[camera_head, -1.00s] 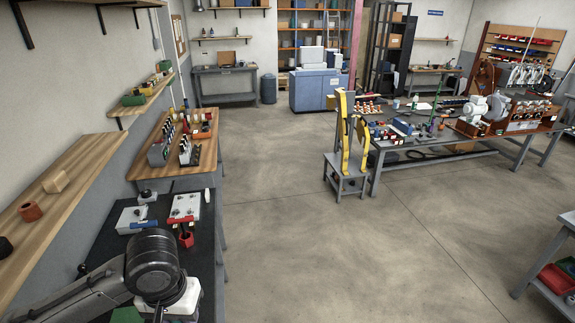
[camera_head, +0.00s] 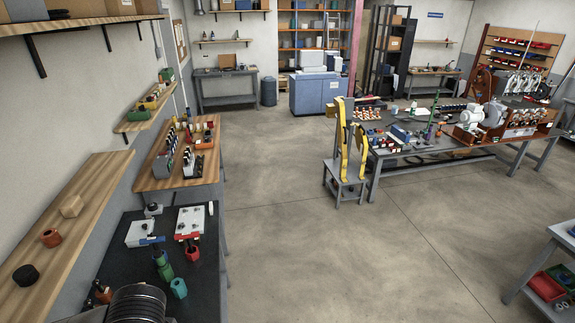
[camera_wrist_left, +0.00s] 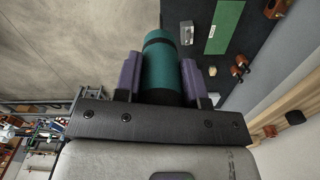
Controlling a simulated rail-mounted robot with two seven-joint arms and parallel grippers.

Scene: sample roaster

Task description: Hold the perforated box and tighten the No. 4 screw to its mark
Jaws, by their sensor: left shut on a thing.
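In the left wrist view my left gripper (camera_wrist_left: 168,82) has its purple fingers shut on a teal cylinder (camera_wrist_left: 170,62) with a dark band near its far end. In the head view only a dark ribbed link of my left arm shows at the bottom; the gripper itself is not visible there. Two pale boxes lie on the dark bench: a white one (camera_head: 190,217) with small dark parts on top and a red front edge, and a greyer one (camera_head: 138,234) with a blue piece at its front. I cannot tell which is the perforated box. The No. 4 screw and its mark cannot be made out. My right gripper is not in view.
The dark bench (camera_head: 205,265) also carries a red part (camera_head: 192,252) and a green cup-like part (camera_head: 179,288). A wooden shelf (camera_head: 75,235) runs along the left wall. A green pad (camera_wrist_left: 225,27) shows in the wrist view. Open floor lies to the right.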

